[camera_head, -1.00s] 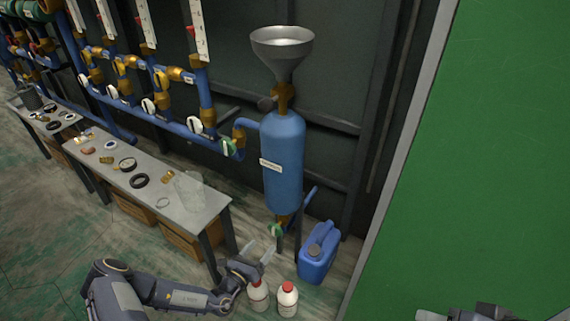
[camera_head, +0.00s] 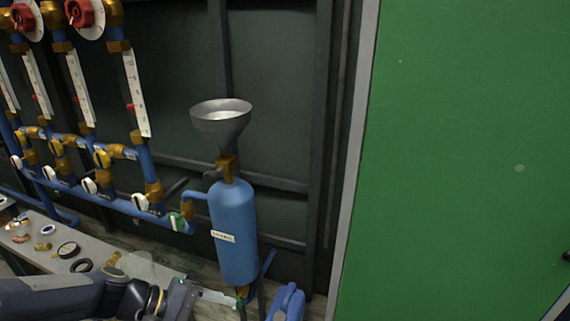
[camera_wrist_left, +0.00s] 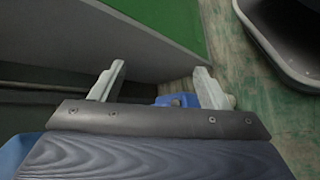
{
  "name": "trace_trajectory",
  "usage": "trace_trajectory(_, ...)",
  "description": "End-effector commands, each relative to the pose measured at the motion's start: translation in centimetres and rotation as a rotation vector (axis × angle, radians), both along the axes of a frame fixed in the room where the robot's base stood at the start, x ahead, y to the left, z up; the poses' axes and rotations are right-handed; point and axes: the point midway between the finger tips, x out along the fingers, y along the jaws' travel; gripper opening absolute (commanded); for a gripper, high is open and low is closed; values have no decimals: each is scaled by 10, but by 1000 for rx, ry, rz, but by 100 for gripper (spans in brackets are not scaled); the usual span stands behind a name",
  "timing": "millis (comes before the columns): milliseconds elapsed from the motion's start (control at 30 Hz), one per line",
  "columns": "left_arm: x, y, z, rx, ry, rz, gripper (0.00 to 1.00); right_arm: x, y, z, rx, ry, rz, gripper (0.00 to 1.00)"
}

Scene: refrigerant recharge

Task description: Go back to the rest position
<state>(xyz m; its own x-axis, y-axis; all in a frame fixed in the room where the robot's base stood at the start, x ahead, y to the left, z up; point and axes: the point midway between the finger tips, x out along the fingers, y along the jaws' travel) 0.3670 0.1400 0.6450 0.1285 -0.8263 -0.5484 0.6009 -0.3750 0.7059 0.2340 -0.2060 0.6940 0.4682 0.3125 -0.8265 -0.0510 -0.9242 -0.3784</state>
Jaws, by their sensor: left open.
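My left arm comes in from the lower left in the head view. Its gripper (camera_head: 208,297) is at the bottom, in front of the table's right end and left of the lower end of the blue tank. In the left wrist view the two pale fingers of the left gripper (camera_wrist_left: 160,74) stand wide apart with nothing between their tips. My right gripper is not in view.
The blue tank (camera_head: 234,232) carries a grey funnel (camera_head: 221,124). The blue canister (camera_head: 287,303) stands at its lower right. Blue pipes with valves (camera_head: 141,203) run left above the table (camera_head: 103,254). A green panel (camera_head: 465,150) fills the right side.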

Motion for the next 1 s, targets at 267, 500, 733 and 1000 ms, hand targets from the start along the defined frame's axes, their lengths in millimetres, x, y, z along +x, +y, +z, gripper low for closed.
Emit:
trace_trajectory(267, -79, 27, 39, 434, -333, -182, 69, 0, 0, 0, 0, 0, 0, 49)
trace_trajectory(500, -113, 49, 47, 643, -515, -225, 69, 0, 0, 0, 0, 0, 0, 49)
trace_trajectory(733, -134, 66, 50, 784, -653, -231, 69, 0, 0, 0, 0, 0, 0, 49)
trace_trajectory(1000, -133, 66, 119, 782, -643, -234, 69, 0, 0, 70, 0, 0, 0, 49)
